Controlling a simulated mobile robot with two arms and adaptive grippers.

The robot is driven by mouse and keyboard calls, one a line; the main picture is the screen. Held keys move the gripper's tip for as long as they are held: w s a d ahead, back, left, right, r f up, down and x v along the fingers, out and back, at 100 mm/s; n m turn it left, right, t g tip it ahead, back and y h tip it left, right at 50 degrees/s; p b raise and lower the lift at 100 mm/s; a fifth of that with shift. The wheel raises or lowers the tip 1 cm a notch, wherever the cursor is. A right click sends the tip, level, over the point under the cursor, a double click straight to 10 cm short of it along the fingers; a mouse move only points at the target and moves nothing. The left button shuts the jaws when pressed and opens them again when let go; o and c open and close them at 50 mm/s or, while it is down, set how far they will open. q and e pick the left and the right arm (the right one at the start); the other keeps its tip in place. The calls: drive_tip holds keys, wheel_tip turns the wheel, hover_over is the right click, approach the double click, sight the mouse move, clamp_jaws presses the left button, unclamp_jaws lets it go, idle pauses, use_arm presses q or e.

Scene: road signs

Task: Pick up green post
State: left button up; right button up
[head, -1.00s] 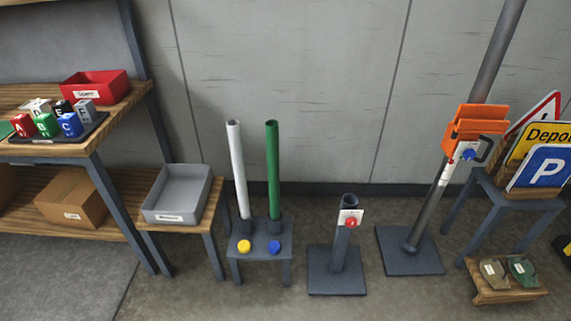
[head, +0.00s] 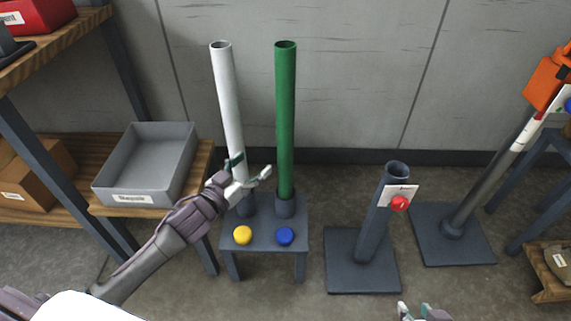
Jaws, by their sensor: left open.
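The green post (head: 286,115) stands upright in a dark socket (head: 285,207) on a small grey stand (head: 265,237). My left gripper (head: 251,167) is open, with its fingers pointing towards the green post's lower part from the left. A gap shows between its fingertips and the green post, and nothing is in its jaws. It covers part of the lower end of the white post (head: 227,110), which stands left of the green one. My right gripper (head: 417,312) only just shows at the bottom edge, apart from the post; its jaws cannot be made out.
A yellow button (head: 242,235) and a blue button (head: 285,236) sit at the stand's front. A grey tray (head: 172,188) is on a wooden table at left. An empty tube on a base (head: 372,230) stands to the right. Open floor lies between stand and base.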

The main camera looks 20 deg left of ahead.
sight(280, 135)
use_arm(q)
drive_tip(key=shift+h, duration=0.4)
drive_tip(key=x, duration=0.2)
drive_tip(key=b+x, duration=0.1)
drive_tip(key=x, duration=0.2)
drive_tip(key=r+x, duration=0.1)
drive_tip(key=x, duration=0.2)
drive_tip(key=shift+w+d+r+b, duration=0.15)
drive_tip(key=shift+d+b, duration=0.1)
drive_tip(key=shift+b, duration=0.05)
drive_tip(key=x, duration=0.2)
drive_tip(key=b+x, duration=0.1)
drive_tip(key=x, duration=0.2)
drive_tip(key=shift+a+r, duration=0.1)
drive_tip(key=shift+r, duration=0.1)
drive_tip(key=shift+w, duration=0.3)
clamp_jaws()
drive_tip(key=shift+r, duration=0.15)
use_arm(e)
drive_tip(key=w+a+r+t+y, duration=0.1)
drive_tip(key=w+a+r+t, duration=0.1)
drive_tip(key=r, duration=0.4)
drive_tip(key=w+a+r+t+y, duration=0.1)
drive_tip(key=w+r+t, duration=0.4)
drive_tip(key=r+t, duration=0.1)
drive_tip(key=shift+w+a+t, duration=0.15)
drive_tip(key=shift+a+t, duration=0.15)
drive_tip(key=shift+a, duration=0.05)
